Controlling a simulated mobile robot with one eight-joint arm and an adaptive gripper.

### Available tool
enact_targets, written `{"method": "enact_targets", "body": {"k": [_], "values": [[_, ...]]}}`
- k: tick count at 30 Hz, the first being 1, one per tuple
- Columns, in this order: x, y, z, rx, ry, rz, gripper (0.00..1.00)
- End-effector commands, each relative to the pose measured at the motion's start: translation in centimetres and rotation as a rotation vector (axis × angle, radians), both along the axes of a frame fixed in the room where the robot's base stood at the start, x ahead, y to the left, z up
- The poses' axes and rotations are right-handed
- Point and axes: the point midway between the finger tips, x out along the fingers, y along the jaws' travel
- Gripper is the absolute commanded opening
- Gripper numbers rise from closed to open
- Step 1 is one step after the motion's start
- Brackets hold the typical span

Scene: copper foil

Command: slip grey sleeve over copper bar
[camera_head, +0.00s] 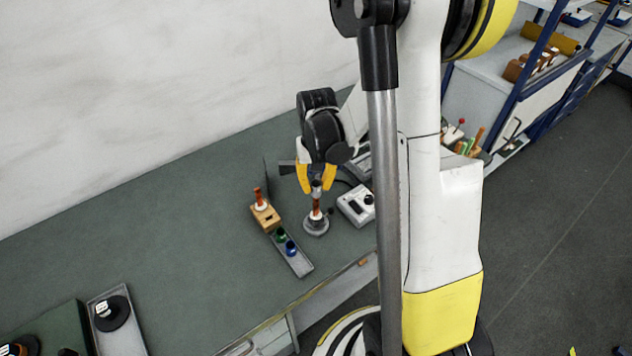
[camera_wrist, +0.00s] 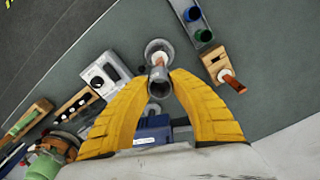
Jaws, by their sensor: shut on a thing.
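My gripper (camera_head: 317,188) has its yellow fingers shut on a small grey sleeve (camera_head: 317,186). In the wrist view the sleeve (camera_wrist: 159,83) sits between the fingertips, its open end toward the camera. A copper bar (camera_head: 316,206) stands upright on a round grey base (camera_head: 317,229), right below the sleeve. The sleeve lines up closely with the bar's top; I cannot tell whether its lower end is around the bar or just above it. In the wrist view the sleeve hides most of the bar, and part of the round base (camera_wrist: 152,46) shows beyond it.
A wooden block (camera_head: 268,216) with another copper piece (camera_head: 258,196) stands to the left. A grey tray (camera_head: 303,268) with green and blue pieces adjoins it. A grey control box (camera_head: 352,209) is close on the right.

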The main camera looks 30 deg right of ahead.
Motion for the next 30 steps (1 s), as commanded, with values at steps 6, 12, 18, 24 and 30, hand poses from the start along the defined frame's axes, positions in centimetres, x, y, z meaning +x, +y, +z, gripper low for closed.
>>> {"method": "enact_targets", "body": {"k": [6,12,18,24,30], "values": [[0.0,0.0,0.17,0.0,0.0,0.0,0.15],[0.0,0.0,-0.16,0.0,0.0,0.0,0.15],[-0.01,0.0,-0.69,0.0,0.0,0.0,0.15],[-0.01,-0.01,-0.79,0.0,0.0,0.0,0.15],[-0.01,-0.01,-0.75,0.0,0.0,0.0,0.15]]}}
